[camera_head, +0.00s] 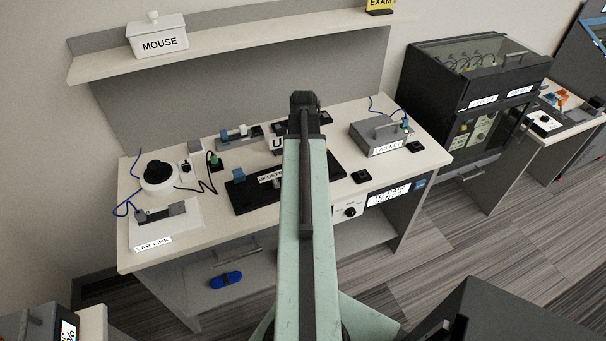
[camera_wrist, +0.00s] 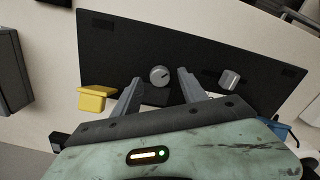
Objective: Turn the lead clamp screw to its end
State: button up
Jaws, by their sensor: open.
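In the wrist view a round grey knob (camera_wrist: 159,76) with a dark pointer line sits on a black board (camera_wrist: 120,45). It shows between the tips of my open gripper (camera_wrist: 160,82), with a gap on each side; I cannot tell how far below the tips it is. A second grey knob (camera_wrist: 229,79) stands on the board to the right. No label shows which one is the lead clamp screw.
A yellow block (camera_wrist: 95,98) is just left of my left finger. On the bench (camera_head: 225,245) stand a grey LAB NET box (camera_head: 385,135) at right and a LAB LINK stand (camera_head: 170,215) at left. A shelf (camera_head: 230,45) runs behind, with a MOUSE box (camera_head: 158,38).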

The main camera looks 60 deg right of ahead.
jog(key=shift+f, duration=0.55)
jog(key=shift+r, duration=0.15)
jog(key=shift+c, duration=0.3)
grip_shut()
jog(key=shift+a, duration=0.25)
jog(key=shift+d, duration=0.2)
jog(key=shift+d+m, duration=0.1)
jog(key=shift+m, duration=0.2)
